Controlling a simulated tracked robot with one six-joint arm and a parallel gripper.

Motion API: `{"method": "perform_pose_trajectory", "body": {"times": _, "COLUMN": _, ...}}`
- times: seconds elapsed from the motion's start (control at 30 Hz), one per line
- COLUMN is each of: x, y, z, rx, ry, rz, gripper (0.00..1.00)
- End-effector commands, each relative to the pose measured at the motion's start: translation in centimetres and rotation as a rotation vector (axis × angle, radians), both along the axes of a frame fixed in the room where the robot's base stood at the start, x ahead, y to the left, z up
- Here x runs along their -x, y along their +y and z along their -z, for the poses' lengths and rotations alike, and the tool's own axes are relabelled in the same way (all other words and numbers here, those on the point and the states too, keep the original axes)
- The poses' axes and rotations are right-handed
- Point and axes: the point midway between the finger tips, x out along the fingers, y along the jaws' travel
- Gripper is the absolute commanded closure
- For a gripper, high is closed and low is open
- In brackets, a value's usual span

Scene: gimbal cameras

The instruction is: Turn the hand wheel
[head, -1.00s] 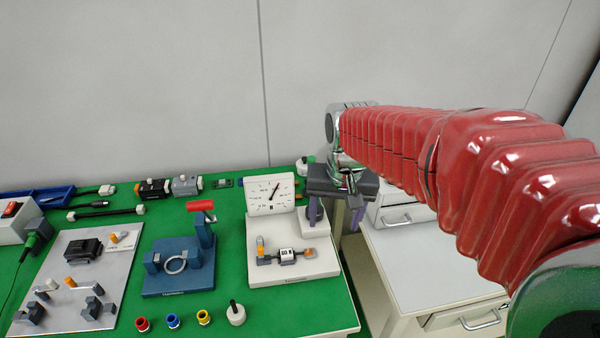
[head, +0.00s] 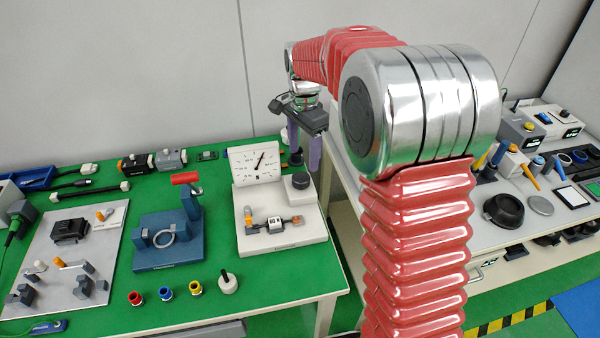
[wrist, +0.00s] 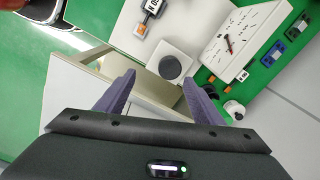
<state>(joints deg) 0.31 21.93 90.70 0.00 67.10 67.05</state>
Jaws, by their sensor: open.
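The hand wheel appears to be the dark grey round knob (head: 300,181) on a white block at the right end of the white gauge panel (head: 262,238). The panel's dial (head: 255,165) has a dark needle. My gripper (head: 305,160) is open, with its two purple fingers pointing down near the knob in the head view. In the wrist view my gripper (wrist: 160,76) shows both fingers spread, and the knob (wrist: 171,67) lies beyond them, between the tips in the picture. Nothing is held. The fingers appear apart from the knob; the exact distance is unclear.
Several small coloured pieces and a white knob with a black stem (head: 228,283) lie in front. The green table (head: 200,312) ends just right of the panel; another bench (head: 460,220) holds many items.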

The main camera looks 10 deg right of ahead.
Motion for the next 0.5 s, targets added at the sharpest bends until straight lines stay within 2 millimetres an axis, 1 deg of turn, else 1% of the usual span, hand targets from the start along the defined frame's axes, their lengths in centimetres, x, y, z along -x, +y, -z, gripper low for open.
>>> {"method": "perform_pose_trajectory", "body": {"times": 0.03, "x": -0.7, "y": 0.0, "z": 0.0, "rx": -0.001, "ry": 0.001, "rz": 0.052, "gripper": 0.38}}
{"method": "perform_pose_trajectory", "body": {"times": 0.1, "x": -1.4, "y": 0.0, "z": -0.2, "rx": -0.001, "ry": 0.002, "rz": 0.129, "gripper": 0.38}}
{"method": "perform_pose_trajectory", "body": {"times": 0.23, "x": -2.5, "y": 0.0, "z": -1.1, "rx": -0.002, "ry": -0.004, "rz": 0.274, "gripper": 0.38}}
{"method": "perform_pose_trajectory", "body": {"times": 0.4, "x": -3.3, "y": 0.0, "z": -2.9, "rx": -0.006, "ry": -0.017, "rz": 0.461, "gripper": 0.38}}
{"method": "perform_pose_trajectory", "body": {"times": 0.5, "x": -3.2, "y": 0.0, "z": -3.3, "rx": -0.006, "ry": -0.012, "rz": 0.566, "gripper": 0.38}}
